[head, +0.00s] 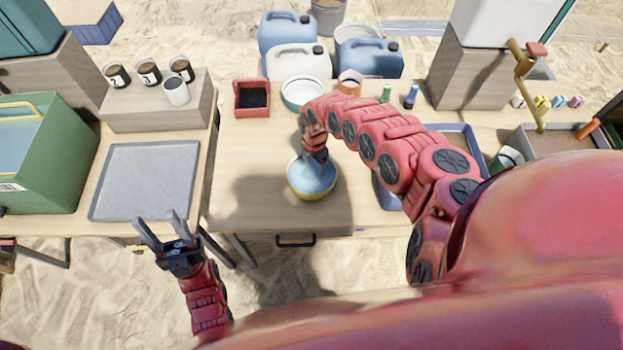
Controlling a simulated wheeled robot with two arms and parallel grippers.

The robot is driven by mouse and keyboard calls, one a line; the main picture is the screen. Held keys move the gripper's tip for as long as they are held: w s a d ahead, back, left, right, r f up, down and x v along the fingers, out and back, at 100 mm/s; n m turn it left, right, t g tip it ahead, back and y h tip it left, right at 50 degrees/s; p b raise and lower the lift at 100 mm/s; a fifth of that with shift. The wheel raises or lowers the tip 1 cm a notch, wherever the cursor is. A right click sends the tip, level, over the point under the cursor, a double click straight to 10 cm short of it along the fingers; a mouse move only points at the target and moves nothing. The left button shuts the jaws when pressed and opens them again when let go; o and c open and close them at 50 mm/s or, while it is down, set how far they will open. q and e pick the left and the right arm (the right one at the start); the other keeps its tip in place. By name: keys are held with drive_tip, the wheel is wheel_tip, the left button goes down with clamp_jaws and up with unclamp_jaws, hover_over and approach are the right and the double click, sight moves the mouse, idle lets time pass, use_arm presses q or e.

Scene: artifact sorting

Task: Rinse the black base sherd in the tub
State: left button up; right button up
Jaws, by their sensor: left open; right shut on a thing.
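A small round tub (298,190), yellow outside with light blue inside, stands on the middle table. My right gripper (315,158) points down over the tub, its fingertips at or inside the rim. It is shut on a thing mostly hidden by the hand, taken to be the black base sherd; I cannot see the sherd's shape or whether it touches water. My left gripper (160,229) is open and empty, in front of the left table's front edge, well away from the tub.
A grey tray (145,180) lies on the left table, beside a green crate (60,160). Behind the tub stand a red box (252,98) with dark contents, a white bowl (303,92) and an orange pot (349,83). The table left of the tub is clear.

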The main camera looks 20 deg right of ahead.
drive_tip(key=shift+r+p, duration=3.2)
drive_tip(key=shift+r, duration=0.85)
drive_tip(key=shift+r, duration=0.1)
wheel_tip(320, 180, up, 5)
drive_tip(key=p, duration=0.4)
hover_over(314, 168)
drive_tip(key=shift+s, duration=0.1)
